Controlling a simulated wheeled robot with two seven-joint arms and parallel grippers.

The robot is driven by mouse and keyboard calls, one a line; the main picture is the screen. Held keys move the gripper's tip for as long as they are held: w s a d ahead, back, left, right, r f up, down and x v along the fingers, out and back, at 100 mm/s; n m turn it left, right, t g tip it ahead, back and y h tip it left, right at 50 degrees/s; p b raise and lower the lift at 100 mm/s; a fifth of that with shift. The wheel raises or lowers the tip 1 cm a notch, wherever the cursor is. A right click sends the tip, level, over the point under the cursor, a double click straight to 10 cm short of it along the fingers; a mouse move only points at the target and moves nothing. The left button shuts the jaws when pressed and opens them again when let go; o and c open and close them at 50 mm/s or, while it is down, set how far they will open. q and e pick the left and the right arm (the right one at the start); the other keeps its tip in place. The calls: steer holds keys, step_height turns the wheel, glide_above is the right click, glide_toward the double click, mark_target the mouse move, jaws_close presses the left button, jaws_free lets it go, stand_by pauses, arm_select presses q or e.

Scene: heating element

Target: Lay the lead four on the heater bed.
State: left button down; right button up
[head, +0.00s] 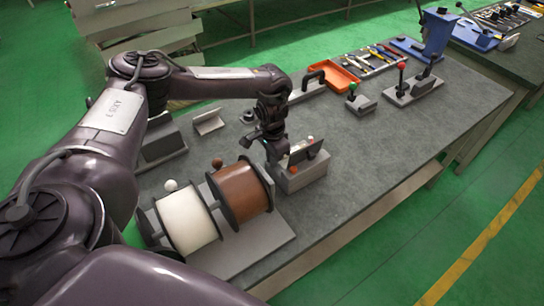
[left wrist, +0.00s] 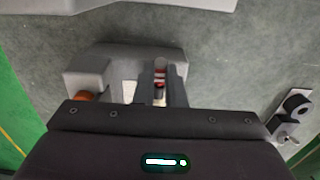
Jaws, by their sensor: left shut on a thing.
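My left gripper (head: 277,150) points down at the left side of a small grey block fixture (head: 303,177), which I take for the heater bed. The fixture carries an upright dark plate, a pale patch and a small orange part on top. In the left wrist view, the fingers (left wrist: 161,88) are shut on a small red-and-white banded piece (left wrist: 160,73), which I take for the lead. The grey fixture (left wrist: 88,70) lies just beyond and around the fingers there. Most of the lead is hidden, and I cannot tell whether it touches the fixture. My right gripper does not show.
A white spool (head: 186,222) and a brown spool (head: 241,192) stand on a rack in front of the fixture. An orange tray (head: 331,76), hand tools and a blue press (head: 434,38) stand farther back. The bench right of the fixture is clear.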

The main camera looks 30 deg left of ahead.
arm_select(q)
steer(key=shift+f, duration=0.3)
steer(key=c, duration=1.5)
jaws_free()
steer(key=shift+r, duration=0.35)
step_height(320, 180, up, 13)
steer(key=shift+f+b, duration=0.2)
steer(key=shift+b, duration=0.1)
